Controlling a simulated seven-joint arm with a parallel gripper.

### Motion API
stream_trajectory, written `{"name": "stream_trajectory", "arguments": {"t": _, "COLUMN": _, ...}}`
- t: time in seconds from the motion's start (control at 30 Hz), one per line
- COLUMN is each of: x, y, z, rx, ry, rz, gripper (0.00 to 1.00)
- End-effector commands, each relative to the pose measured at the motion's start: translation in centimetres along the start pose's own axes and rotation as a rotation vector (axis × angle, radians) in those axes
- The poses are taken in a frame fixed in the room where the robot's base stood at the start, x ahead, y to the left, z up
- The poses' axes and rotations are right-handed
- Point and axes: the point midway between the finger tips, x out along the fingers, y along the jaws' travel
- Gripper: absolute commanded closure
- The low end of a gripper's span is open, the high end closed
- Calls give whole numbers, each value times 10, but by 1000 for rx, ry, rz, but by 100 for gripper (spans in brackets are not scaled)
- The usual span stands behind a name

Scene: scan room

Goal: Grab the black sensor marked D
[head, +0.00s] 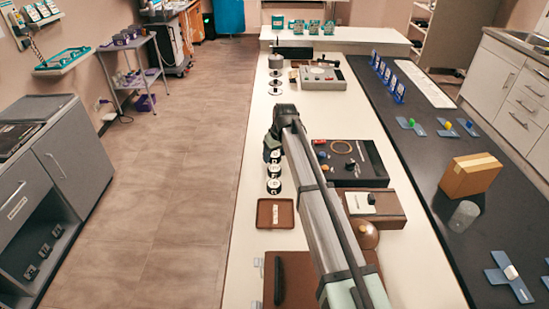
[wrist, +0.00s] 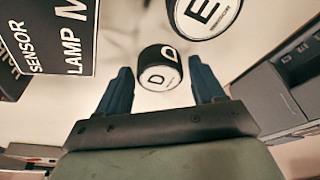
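The black sensor marked D (wrist: 152,57) shows in the wrist view, a short black cylinder with a white face and the letter D on it. My gripper (wrist: 160,66) is open, with one blue finger on each side of the sensor in the picture. The sensor lies in line with the gap, around the fingertips; I cannot tell how deep between them it is. No finger visibly touches it. In the head view black sensors with white faces (head: 274,186) stand in a row on the pale counter (head: 255,140) near my arm's end; their letters are too small to read.
A similar sensor marked E (wrist: 205,14) is close beyond D in the wrist view. A black box lettered SENSOR LAMP (wrist: 48,36) is at upper left. In the head view a brown tray (head: 275,213) and a black case (head: 350,160) are nearby.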

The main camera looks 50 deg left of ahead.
Motion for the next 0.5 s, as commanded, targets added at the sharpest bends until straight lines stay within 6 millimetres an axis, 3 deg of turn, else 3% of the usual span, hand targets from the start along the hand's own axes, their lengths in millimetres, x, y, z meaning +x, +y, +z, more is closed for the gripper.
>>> {"name": "stream_trajectory", "arguments": {"t": 0.07, "x": 0, "y": 0, "z": 0, "rx": 0, "ry": 0, "rz": 0, "gripper": 40}}
{"name": "stream_trajectory", "arguments": {"t": 0.5, "x": 0, "y": 0, "z": 0, "rx": 0, "ry": 0, "rz": 0, "gripper": 81}}
